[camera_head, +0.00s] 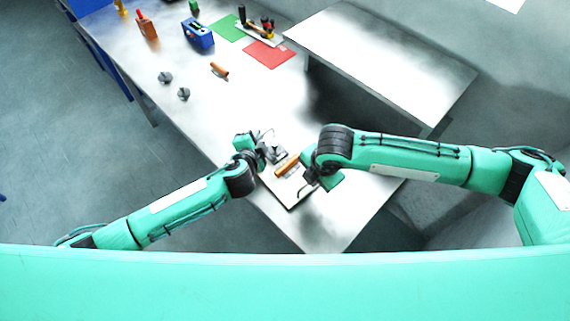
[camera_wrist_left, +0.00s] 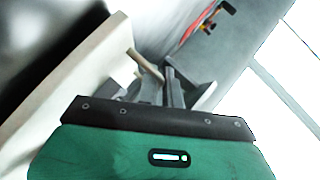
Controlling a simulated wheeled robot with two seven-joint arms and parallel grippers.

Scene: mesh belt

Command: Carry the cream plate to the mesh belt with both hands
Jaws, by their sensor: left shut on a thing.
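The cream plate (camera_head: 287,192) is near the front edge of the white table, between my two hands, with an orange-brown piece (camera_head: 287,166) at its far side. My left gripper (camera_head: 271,153) is shut on the plate's left edge. In the left wrist view the plate (camera_wrist_left: 72,92) is a large pale slab beside the left fingers (camera_wrist_left: 160,84). My right gripper (camera_head: 309,186) is at the plate's right edge; its fingers are too small and dark to tell their state. No mesh texture shows clearly; a raised pale grey surface (camera_head: 385,58) stands at the right.
Farther back on the table are an orange cylinder (camera_head: 219,70), dark grey knobs (camera_head: 184,94), a blue device (camera_head: 198,34), an orange bottle (camera_head: 147,27), a green mat (camera_head: 228,28) and a red mat (camera_head: 269,54). The middle of the table is clear.

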